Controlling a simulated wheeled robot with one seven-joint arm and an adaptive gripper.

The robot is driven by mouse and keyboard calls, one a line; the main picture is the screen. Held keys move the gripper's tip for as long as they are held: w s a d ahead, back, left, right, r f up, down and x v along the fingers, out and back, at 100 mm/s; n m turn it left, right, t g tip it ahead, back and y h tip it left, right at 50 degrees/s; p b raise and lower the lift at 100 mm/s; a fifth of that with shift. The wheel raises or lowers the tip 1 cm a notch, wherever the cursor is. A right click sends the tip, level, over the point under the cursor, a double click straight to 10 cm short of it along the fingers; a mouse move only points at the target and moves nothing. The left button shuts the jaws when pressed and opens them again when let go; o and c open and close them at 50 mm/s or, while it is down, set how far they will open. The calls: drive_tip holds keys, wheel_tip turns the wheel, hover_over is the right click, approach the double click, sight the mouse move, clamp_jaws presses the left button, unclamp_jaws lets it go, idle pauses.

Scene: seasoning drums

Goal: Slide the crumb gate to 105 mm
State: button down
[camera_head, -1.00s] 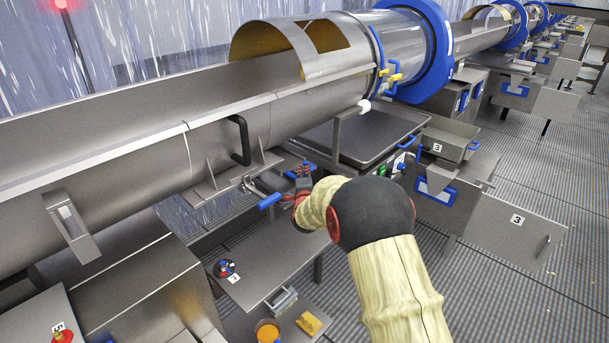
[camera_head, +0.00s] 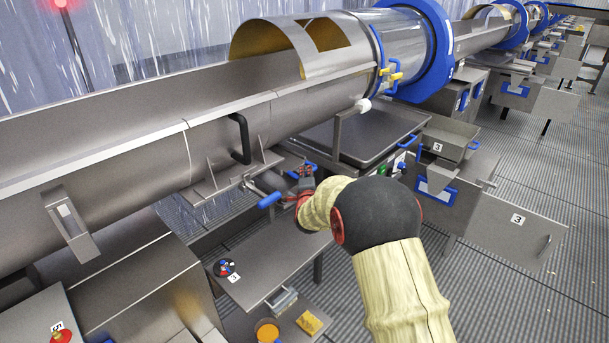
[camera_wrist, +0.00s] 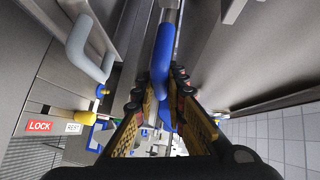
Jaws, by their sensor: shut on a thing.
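In the wrist view my gripper (camera_wrist: 162,88) is shut on a blue handle (camera_wrist: 163,45), with a padded finger on each side of it. The handle joins a bare metal rod (camera_wrist: 172,10) at the top of that view. In the head view my gripper (camera_head: 305,184) is below the long metal trough (camera_head: 150,150), right of another blue grip (camera_head: 270,200) on a metal lever. A little blue (camera_head: 294,175) shows beside the fingers. The crumb gate plate and any millimetre scale cannot be made out, so its position cannot be told.
In the wrist view, a grey pull handle (camera_wrist: 84,48), a red LOCK label (camera_wrist: 40,126), a REST label (camera_wrist: 73,128) and a yellow knob (camera_wrist: 88,117) are at left. In the head view a flat tray (camera_head: 365,138) stands behind my gripper, and a metal shelf (camera_head: 262,262) lies below.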

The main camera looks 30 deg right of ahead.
drive_tip(key=s+d+b, duration=0.3)
drive_tip(key=s+b, duration=0.1)
drive_tip(key=s, duration=0.5)
drive_tip(key=shift+s+d+f, duration=0.15)
drive_tip(key=shift+f, duration=0.1)
drive_tip(key=c, duration=2.2)
unclamp_jaws()
drive_tip(key=shift+c, duration=0.2)
drive_tip(key=shift+o, duration=0.5)
drive_tip(key=shift+s, duration=0.2)
drive_tip(key=shift+o, duration=1.3)
drive_tip(key=shift+d+r, duration=0.1)
drive_tip(key=shift+o, duration=0.3)
drive_tip(key=shift+r, duration=0.1)
drive_tip(key=shift+w, duration=0.1)
